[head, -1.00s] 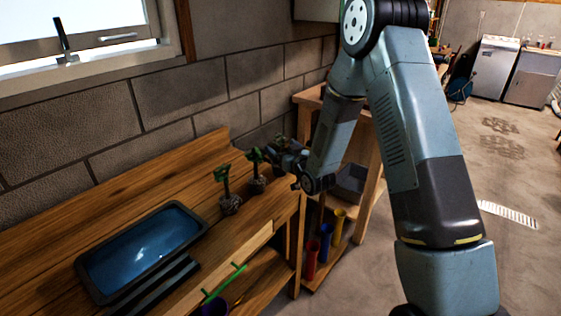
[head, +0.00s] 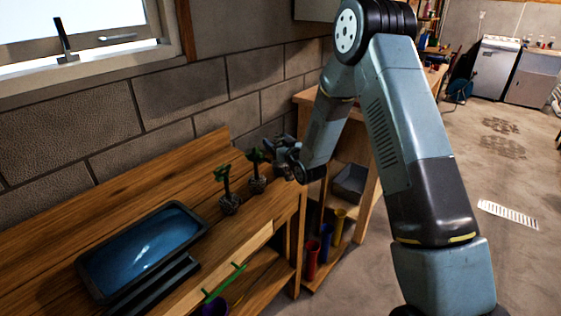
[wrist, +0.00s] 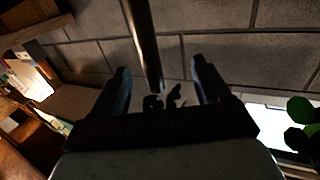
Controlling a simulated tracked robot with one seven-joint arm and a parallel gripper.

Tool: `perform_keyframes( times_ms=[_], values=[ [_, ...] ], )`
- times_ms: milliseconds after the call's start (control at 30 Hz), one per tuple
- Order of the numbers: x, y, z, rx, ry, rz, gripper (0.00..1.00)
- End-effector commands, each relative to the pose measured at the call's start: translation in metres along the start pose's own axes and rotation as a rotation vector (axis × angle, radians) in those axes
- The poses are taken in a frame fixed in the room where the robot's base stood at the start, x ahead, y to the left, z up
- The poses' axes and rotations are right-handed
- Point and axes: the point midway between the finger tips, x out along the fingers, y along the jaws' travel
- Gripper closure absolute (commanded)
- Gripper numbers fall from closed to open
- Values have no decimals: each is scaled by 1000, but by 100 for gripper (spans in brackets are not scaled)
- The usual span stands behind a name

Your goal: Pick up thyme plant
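Nothing shows which plant is the thyme. My gripper (head: 285,150) is beyond and to the right of the farther plant, above the bench's far end. In the wrist view my gripper (wrist: 160,78) has its fingers wide apart. A dark rod or stem (wrist: 143,40) shows between them, with small dark shapes at its end; whether it belongs to a plant, I cannot tell. Green leaves (wrist: 301,110) show at the right edge.
A dark-rimmed blue tray (head: 140,255) lies on the bench (head: 60,245) left of the plants. The block wall and window are behind. A wooden shelf unit with red, blue and yellow tubes (head: 325,243) stands to the right. Concrete floor lies open at right.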

Motion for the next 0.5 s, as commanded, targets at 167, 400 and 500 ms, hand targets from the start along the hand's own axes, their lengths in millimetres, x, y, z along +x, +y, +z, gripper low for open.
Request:
perform_keyframes(
  times_ms=[167,400,500],
  values=[
    [0,0,0,0,0,0,42],
    [0,0,0,0,0,0,65],
    [0,0,0,0,1,0,74]
  ],
)
